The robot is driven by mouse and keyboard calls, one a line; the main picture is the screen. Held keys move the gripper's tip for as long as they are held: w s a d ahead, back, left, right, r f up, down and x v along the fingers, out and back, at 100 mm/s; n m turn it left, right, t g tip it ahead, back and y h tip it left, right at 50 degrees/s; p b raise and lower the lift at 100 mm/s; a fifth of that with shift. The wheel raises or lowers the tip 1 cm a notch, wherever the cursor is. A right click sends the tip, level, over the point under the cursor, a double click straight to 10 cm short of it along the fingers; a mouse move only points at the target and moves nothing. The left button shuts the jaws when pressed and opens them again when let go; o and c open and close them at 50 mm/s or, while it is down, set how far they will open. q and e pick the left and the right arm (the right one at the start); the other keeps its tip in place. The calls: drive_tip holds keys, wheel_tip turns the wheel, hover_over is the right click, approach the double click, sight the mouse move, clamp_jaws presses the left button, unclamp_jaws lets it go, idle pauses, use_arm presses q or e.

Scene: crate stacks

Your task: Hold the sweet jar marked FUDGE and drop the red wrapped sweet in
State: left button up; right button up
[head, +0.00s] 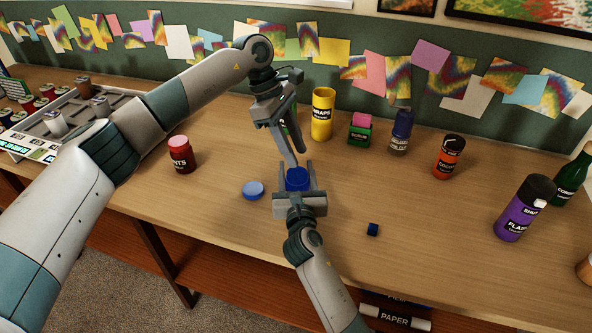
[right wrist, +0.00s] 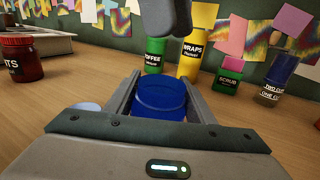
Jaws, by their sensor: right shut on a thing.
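A blue jar (head: 297,181) stands between the fingers of my right gripper (head: 296,184), which is shut on it. The jar's open rim and blue walls show in the right wrist view (right wrist: 160,96); no FUDGE marking can be read. A round blue lid (head: 253,190) lies on the table just left of the jar. My left gripper (head: 294,158) points down just above the jar's mouth; whether its fingers are apart cannot be made out. Part of it shows at the top of the right wrist view (right wrist: 180,38). I see no red wrapped sweet in either view.
A red jar (head: 181,156) stands to the left, a small dark blue cube (head: 373,229) to the right. Behind are a yellow WRAPS can (head: 322,116), a green COFFEE can (right wrist: 155,55) and several containers. A purple flask (head: 520,212) stands far right.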

use_arm(q)
drive_tip(key=shift+r, duration=0.85)
use_arm(e)
drive_tip(key=shift+f, duration=0.15)
drive_tip(key=o, duration=1.3)
drive_tip(key=s, duration=0.8)
drive_tip(key=s+d, duration=0.1)
drive_tip(key=s, duration=0.3)
